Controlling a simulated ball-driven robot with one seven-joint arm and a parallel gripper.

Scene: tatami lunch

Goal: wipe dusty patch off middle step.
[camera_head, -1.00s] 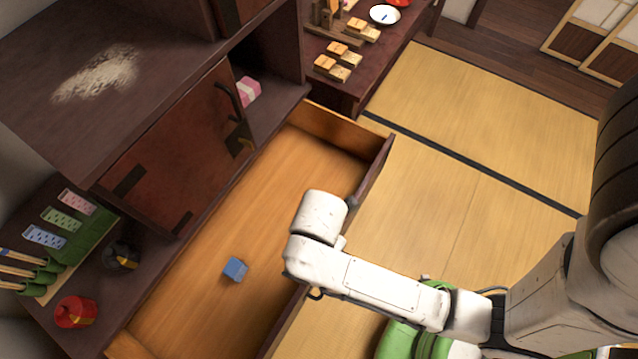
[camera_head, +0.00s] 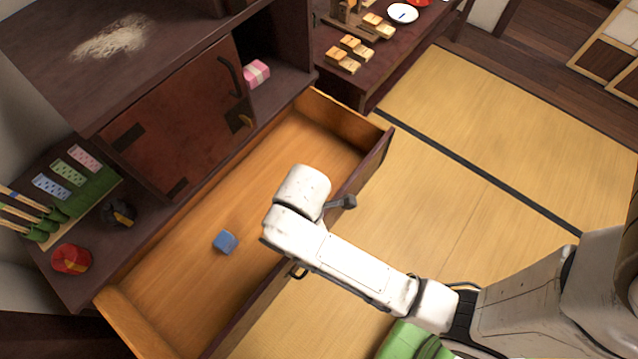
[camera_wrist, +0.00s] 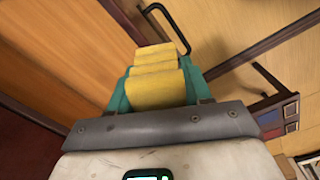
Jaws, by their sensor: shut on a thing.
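The dusty patch (camera_head: 110,38) is a pale, streaky smear on the dark wooden step top (camera_head: 50,75) at the upper left of the head view. In the wrist view my gripper (camera_wrist: 158,62) has teal fingers closed on a yellow ridged thing (camera_wrist: 155,88), which looks like a folded cloth. In the head view my white arm reaches over the open drawer, well apart from the dusty patch. My gripper's fingers and the yellow cloth are hidden there behind the arm.
The drawer (camera_head: 330,120) stands open below, with a blue block (camera_head: 225,243) inside. A red tin (camera_head: 71,260), a dark round thing (camera_head: 118,213) and a green rack (camera_head: 85,198) stand on the lower left step. A pink box (camera_head: 256,73) sits in a recess. Tatami (camera_head: 480,130) is clear.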

